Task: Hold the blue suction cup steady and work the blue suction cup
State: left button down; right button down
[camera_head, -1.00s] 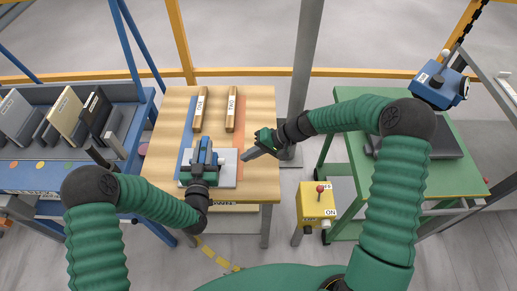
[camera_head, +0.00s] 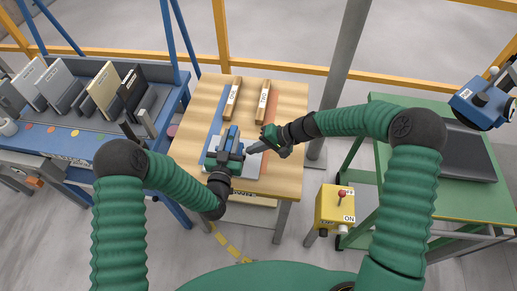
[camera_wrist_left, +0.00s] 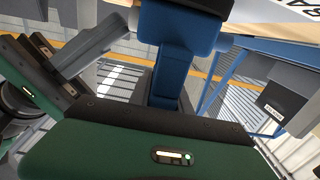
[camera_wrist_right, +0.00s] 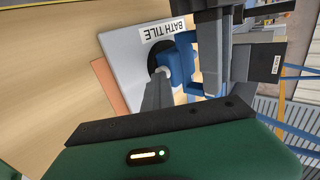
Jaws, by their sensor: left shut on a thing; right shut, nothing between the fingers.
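The blue suction cup (camera_head: 222,145) stands on a light grey tile (camera_head: 246,168) on the wooden table. In the right wrist view the cup (camera_wrist_right: 182,62) shows a dark round pad, and the tile (camera_wrist_right: 125,45) is labelled "BATH TILE". My left gripper (camera_head: 228,157) is shut on the cup; its blue body (camera_wrist_left: 180,35) fills the middle of the left wrist view. My right gripper (camera_head: 249,150) is shut and empty, its tip close beside the cup's right side. In the right wrist view its tip is at a small pale part of the cup; I cannot tell whether they touch.
Two wooden blocks with white labels (camera_head: 231,98) (camera_head: 264,100) lie at the table's back. A blue rack with upright panels (camera_head: 60,135) stands left. A yellow switch box (camera_head: 335,208) stands right, before a green table (camera_head: 388,110). A grey post (camera_head: 343,80) rises behind.

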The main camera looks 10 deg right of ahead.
jog(key=d, duration=0.2)
jog(key=s+d, duration=0.1)
jog(key=shift+d, duration=0.35)
jog(key=v, duration=1)
dwell(0.5)
jog(key=shift+s+d, duration=0.2)
jog(key=shift+d, duration=0.3)
jog(key=shift+s+d, duration=0.25)
jog(key=shift+d, duration=0.25)
jog(key=shift+a+f, duration=0.1)
